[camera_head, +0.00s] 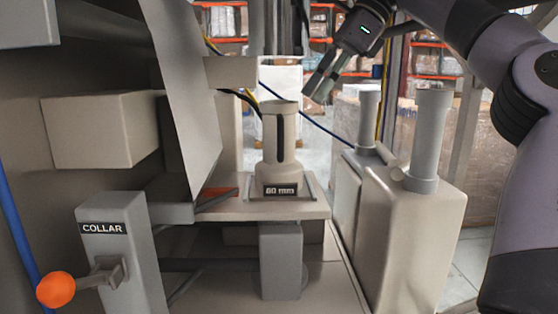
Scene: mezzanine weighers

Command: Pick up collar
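A beige upright cylinder with a dark vertical slot (281,135) stands on a small platform, on a base marked "60 mm" (281,190); it looks like the collar, though it carries no such name. A grey post (113,260) at the lower left is labelled "COLLAR" and has a lever with an orange knob (56,289). My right gripper (317,90) hangs above and right of the cylinder's top, apart from it in the picture. Its fingers are seen nearly edge-on, so their opening is unclear, and I see nothing held. My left gripper is out of view.
A grey vertical cylinder (278,28) hangs directly above the stand. Beige housings with upright grey tubes (428,130) stand close on the right. A slanted panel (185,80) and a beige box (100,130) crowd the left. Cables run behind the stand.

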